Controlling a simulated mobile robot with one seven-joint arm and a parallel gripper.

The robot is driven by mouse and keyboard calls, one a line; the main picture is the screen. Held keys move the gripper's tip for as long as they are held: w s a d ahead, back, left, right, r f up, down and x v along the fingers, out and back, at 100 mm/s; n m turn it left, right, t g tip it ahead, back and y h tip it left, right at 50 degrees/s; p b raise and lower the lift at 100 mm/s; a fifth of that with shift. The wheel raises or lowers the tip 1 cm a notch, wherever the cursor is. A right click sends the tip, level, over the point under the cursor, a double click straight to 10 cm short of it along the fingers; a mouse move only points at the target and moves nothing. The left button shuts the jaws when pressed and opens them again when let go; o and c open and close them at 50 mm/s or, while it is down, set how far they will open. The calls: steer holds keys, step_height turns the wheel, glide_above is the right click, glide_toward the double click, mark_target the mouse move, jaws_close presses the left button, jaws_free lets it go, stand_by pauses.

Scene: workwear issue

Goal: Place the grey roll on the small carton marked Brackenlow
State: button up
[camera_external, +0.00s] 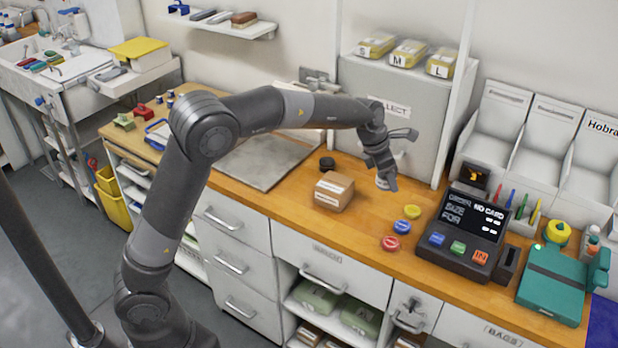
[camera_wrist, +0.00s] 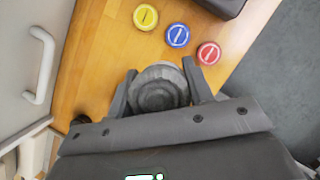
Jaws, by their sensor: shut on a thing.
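My gripper (camera_external: 387,180) is shut on the grey roll and points down over the wooden counter, to the right of the carton. In the wrist view the grey roll (camera_wrist: 158,92) shows as a round, ridged end between my two fingers (camera_wrist: 160,72). In the external view only a small pale part of the roll (camera_external: 381,183) shows beside the fingers. The small brown carton (camera_external: 334,192) stands on the counter, with nothing on its top. Its pale label is too small to read. I cannot tell whether the roll touches the counter.
Yellow, blue and red discs (camera_external: 391,243) lie right of the carton. A black round thing (camera_external: 327,163) lies behind it. A dark button console (camera_external: 461,235) and a teal device (camera_external: 553,284) stand to the right. A grey cabinet (camera_external: 388,115) stands behind my gripper. A grey mat (camera_external: 262,160) lies left.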

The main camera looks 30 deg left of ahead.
steer(key=s+a+r, duration=0.5)
steer(key=s+a, duration=0.1)
steer(key=a, duration=0.2)
glide_above(342, 181)
steer(key=s+a, duration=0.1)
steer(key=shift+n, duration=0.3)
step_height(342, 181, down, 8)
steer(key=shift+r, duration=0.25)
steer(key=shift+f, duration=1.9)
steer(key=shift+f, duration=0.15)
steer(key=o, duration=1)
